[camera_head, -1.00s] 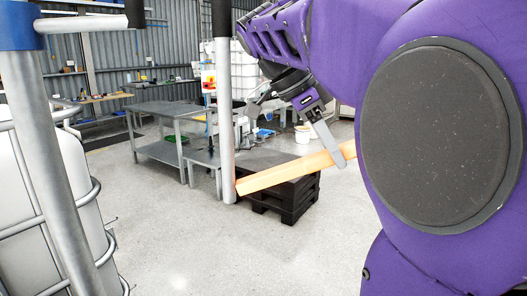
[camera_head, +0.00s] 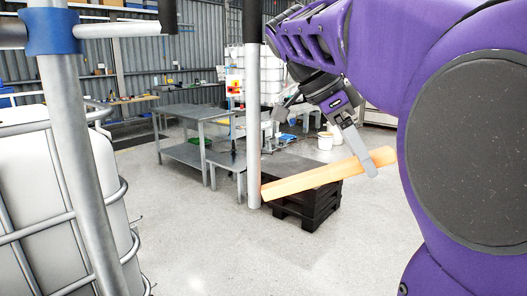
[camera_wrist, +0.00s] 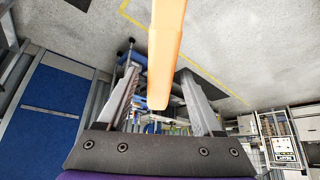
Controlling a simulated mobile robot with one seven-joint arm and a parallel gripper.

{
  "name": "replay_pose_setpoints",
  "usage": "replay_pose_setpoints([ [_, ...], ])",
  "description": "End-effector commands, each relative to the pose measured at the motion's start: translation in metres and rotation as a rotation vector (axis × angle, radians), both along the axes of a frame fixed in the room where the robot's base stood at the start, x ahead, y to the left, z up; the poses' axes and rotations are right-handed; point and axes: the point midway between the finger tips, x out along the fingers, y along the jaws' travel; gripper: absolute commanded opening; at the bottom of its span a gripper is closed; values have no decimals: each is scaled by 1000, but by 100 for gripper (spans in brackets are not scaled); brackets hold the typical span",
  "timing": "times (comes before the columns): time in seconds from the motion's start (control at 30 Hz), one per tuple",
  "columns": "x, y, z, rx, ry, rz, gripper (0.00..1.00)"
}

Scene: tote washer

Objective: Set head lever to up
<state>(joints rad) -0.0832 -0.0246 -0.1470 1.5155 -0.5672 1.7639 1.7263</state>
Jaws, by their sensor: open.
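A long orange bar, which looks like the head lever (camera_head: 315,178), slopes up to the right from the foot of a grey post in the head view. My gripper (camera_head: 366,165) is near its right end, and one grey finger crosses in front of it. In the wrist view the orange lever (camera_wrist: 166,50) comes down from the top, and its end lies between the two spread fingers of my gripper (camera_wrist: 158,72). A gap shows on each side of it. The far finger is hidden in the head view. I cannot tell whether either finger touches the lever.
A grey upright post (camera_head: 252,120) stands at the lever's left end. A black pallet stack (camera_head: 310,208) is behind the lever. A white caged tank (camera_head: 50,190) and a metal pole (camera_head: 80,170) fill the left. Grey benches (camera_head: 195,115) stand behind. The floor between is clear.

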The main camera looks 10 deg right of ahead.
Motion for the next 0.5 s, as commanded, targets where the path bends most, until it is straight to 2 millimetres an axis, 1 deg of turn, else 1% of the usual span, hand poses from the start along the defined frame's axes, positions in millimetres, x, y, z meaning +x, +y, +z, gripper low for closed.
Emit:
replay_pose_setpoints([
  [0.3, 1, 0, 60, 0, -3, -1, 68],
  [0.4, 0, 0, 77, 0, -3, -1, 68],
  [0.5, 0, 0, 88, -1, -2, -1, 68],
])
